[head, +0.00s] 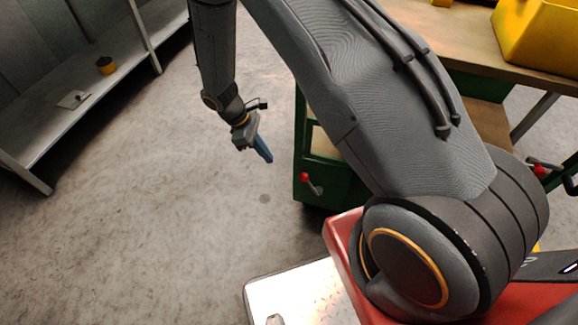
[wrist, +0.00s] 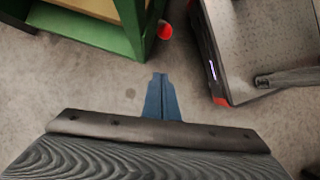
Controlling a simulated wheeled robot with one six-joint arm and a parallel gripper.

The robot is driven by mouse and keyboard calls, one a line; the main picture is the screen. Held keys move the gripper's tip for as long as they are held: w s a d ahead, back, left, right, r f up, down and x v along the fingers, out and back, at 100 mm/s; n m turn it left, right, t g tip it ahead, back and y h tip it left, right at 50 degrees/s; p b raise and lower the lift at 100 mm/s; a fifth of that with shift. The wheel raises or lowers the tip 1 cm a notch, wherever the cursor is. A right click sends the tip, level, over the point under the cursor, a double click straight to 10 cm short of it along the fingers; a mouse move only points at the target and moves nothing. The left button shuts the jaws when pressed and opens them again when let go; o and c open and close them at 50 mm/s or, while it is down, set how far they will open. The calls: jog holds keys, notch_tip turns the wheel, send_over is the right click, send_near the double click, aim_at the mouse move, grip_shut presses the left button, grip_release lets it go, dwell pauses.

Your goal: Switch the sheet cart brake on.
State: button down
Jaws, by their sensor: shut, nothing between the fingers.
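The green cart (head: 302,140) stands in the middle of the head view, partly hidden behind my arm. A short lever with a red knob (head: 304,177) sits low on its near side, the knob tilted up to the left. In the wrist view the cart's green frame (wrist: 110,40) is at top left, with a red knob (wrist: 165,30) at its corner. My gripper (head: 267,157) has blue fingers that are shut and empty. It points down, left of the lever and apart from it. In the wrist view the fingertips (wrist: 160,76) are below the knob, over the floor.
A grey shelf (head: 95,100) with a small yellow-black pot (head: 105,65) stands at left. A wooden-topped bench (head: 500,55) with a yellow bin (head: 540,40) is at top right. Another red-knobbed lever (head: 540,171) shows at right. The floor between shelf and cart is clear.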

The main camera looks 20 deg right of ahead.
jog(key=s+d+f, duration=0.3)
jog(key=d+f, duration=0.4)
jog(key=f, duration=0.1)
jog(key=shift+s+d, duration=0.15)
jog(key=shift+s, duration=0.25)
jog(key=shift+r, duration=0.1)
jog(key=shift+s+d+r+p, duration=0.5)
jog(key=shift+d+r+p, duration=0.1)
jog(key=shift+d+p, duration=0.05)
